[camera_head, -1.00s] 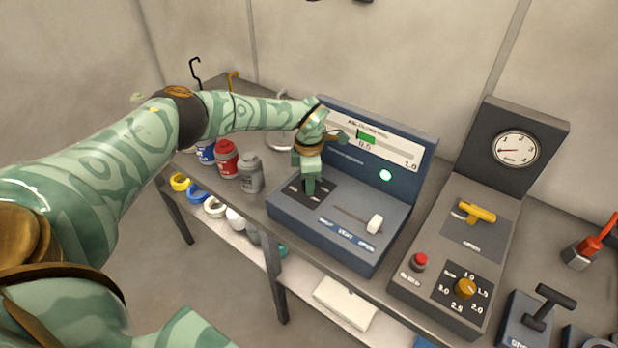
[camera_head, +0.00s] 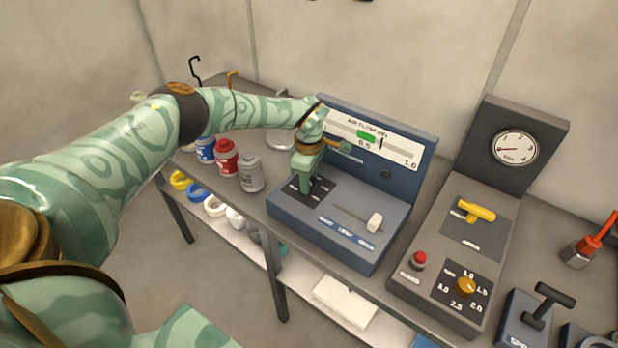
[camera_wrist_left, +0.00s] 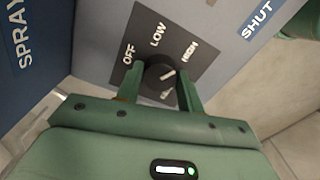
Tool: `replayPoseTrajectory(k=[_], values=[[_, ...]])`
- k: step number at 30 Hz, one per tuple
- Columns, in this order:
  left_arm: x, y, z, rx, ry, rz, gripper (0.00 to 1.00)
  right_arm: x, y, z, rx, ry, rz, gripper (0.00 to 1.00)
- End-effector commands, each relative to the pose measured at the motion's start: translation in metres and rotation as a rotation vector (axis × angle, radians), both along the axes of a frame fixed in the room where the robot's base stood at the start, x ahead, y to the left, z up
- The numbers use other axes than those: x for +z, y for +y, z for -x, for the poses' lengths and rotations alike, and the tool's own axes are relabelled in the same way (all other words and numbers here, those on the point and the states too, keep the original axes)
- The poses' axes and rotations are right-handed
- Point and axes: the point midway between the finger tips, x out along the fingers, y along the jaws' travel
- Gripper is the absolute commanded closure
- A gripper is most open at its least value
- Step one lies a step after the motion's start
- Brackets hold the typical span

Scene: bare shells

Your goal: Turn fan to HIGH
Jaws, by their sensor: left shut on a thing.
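The fan knob (camera_wrist_left: 157,72) is a dark round dial on a black plate (camera_wrist_left: 193,65) marked OFF, LOW and HIGH. A white line on it points up and right, toward HIGH. My left gripper (camera_wrist_left: 160,88) is shut on the knob, a finger on each side. In the head view the left gripper (camera_head: 305,187) reaches down onto the plate at the left of the blue panel (camera_head: 345,240) and hides the knob. The panel's meter (camera_head: 385,146) has a green band near 0.5, and its needle stands just right of it. The round lamp (camera_head: 386,174) is dark.
A white slider (camera_head: 374,222) is on the same panel. To the right, a grey console (camera_head: 440,292) has a yellow handle (camera_head: 477,210), a red button (camera_head: 419,259) and an orange knob (camera_head: 465,287). Bottles (camera_head: 250,172) stand left of the panel.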

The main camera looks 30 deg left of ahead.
Motion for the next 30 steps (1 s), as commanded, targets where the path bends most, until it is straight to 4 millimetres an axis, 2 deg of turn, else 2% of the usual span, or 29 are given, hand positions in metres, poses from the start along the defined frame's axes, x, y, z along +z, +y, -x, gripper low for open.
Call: replayPoseTrajectory(k=[8,9,11,19,22,26,30], values=[[0.002,0.001,-0.002,-0.002,-0.005,-0.001,0.85,0.0,0.0,0.0,0.0,0.0,0.0,1.0],[0.002,0.001,-0.002,-0.002,-0.005,-0.002,0.57,0.0,0.0,0.0,0.0,0.0,0.0,1.0],[0.001,0.001,-0.001,-0.002,-0.005,-0.002,0.41,0.0,0.0,0.0,0.0,0.0,0.0,1.0],[0.001,0.0,-0.001,-0.001,-0.002,-0.001,0.41,0.0,0.001,0.0,0.0,0.0,-0.001,1.0],[0.007,0.0,-0.001,0.0,-0.003,-0.001,0.41,0.002,0.001,0.0,0.0,-0.001,-0.001,1.0],[0.029,0.0,-0.001,-0.001,-0.006,-0.001,0.41,0.006,0.001,-0.001,0.0,-0.003,-0.002,1.0],[0.067,0.001,-0.002,-0.002,-0.007,-0.001,0.41,0.012,0.001,-0.002,-0.001,-0.004,-0.001,1.0]])
